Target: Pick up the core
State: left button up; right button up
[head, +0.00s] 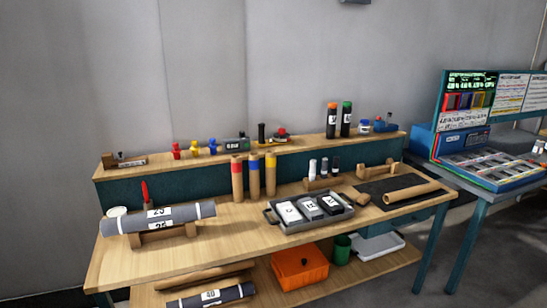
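A brown cardboard tube, which looks like a core (412,193), lies on a dark mat (375,187) at the right end of the wooden workbench. Three brown tubes with red, blue and yellow tops, the middle one a blue-topped tube (254,177), stand upright at the back of the bench. Another brown tube (205,275) lies on the lower shelf. A grey roll (160,218) with white labels rests on a wooden cradle (164,236) at the left of the bench. Neither of my grippers is in view.
A grey tray (273,222) with labelled blocks stands mid-bench. A raised back shelf (215,157) holds bottles and small items. An orange box (300,266), a green cup (342,250) and a dark roll (211,296) are below. The bench front between roll and tray is clear.

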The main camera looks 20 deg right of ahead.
aim_at(424, 188)
jog(key=z, duration=1.6)
